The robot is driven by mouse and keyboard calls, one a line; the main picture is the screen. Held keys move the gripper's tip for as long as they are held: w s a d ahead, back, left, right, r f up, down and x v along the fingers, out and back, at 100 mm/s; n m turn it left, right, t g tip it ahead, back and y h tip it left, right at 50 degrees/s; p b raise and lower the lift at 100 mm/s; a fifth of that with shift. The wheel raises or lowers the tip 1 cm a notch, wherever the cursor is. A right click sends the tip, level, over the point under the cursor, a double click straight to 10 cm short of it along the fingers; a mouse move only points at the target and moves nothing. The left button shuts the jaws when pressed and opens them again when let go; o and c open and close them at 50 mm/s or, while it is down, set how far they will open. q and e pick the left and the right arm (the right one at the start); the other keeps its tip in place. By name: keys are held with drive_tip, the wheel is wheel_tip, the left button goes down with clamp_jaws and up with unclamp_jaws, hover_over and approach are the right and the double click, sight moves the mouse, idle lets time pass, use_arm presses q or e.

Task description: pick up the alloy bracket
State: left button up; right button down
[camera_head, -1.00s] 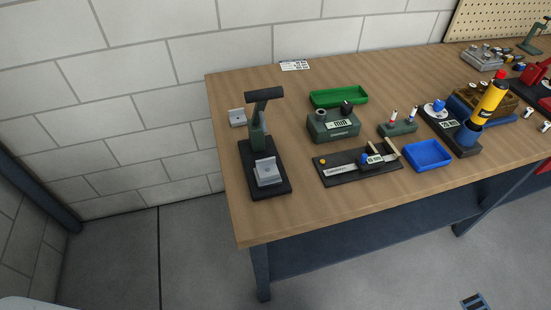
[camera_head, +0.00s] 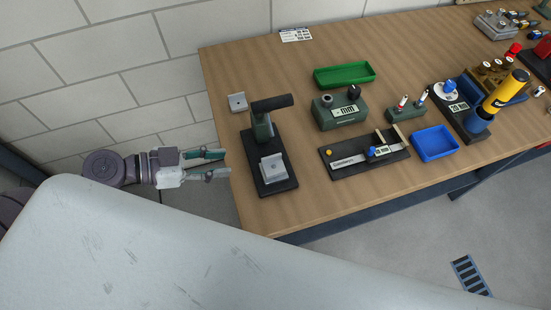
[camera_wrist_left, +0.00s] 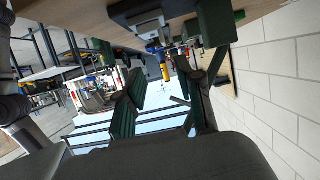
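A small light-grey metal plate with a hole (camera_head: 238,102) lies at the table's left end, behind the press. A grey metal block (camera_head: 273,168) sits on the black base of the green press (camera_head: 263,125). I cannot tell for sure which of the two is the alloy bracket. My left gripper (camera_head: 224,163) is just off the table's left edge, left of the press, with its fingers apart and nothing between them. The left wrist view shows the two green fingers (camera_wrist_left: 163,103) spread, with the table above them. My right gripper is not in view.
The wooden table (camera_head: 320,210) has its left edge close to my gripper. Right of the press are a green tray (camera_head: 344,75), a green box with knobs (camera_head: 338,110), a black slide fixture (camera_head: 390,146) and a blue tray (camera_head: 434,143). A block wall stands behind.

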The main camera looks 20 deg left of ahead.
sight(269, 157)
use_arm(q)
drive_tip(key=p+x, duration=0.2)
drive_tip(key=x, duration=0.4)
drive_tip(key=shift+w, duration=0.3)
drive_tip(key=shift+w+d+f, duration=0.1)
drive_tip(key=shift+d+f, duration=0.1)
drive_tip(key=shift+d, duration=0.05)
drive_tip(key=p+x, duration=0.3)
drive_tip(key=x, duration=0.1)
drive_tip(key=shift+w+d+p, duration=0.15)
drive_tip(key=shift+w+p, duration=0.15)
drive_tip(key=shift+w, duration=0.1)
drive_tip(key=shift+w+d+f, duration=0.15)
drive_tip(key=shift+d+f, duration=0.15)
clamp_jaws()
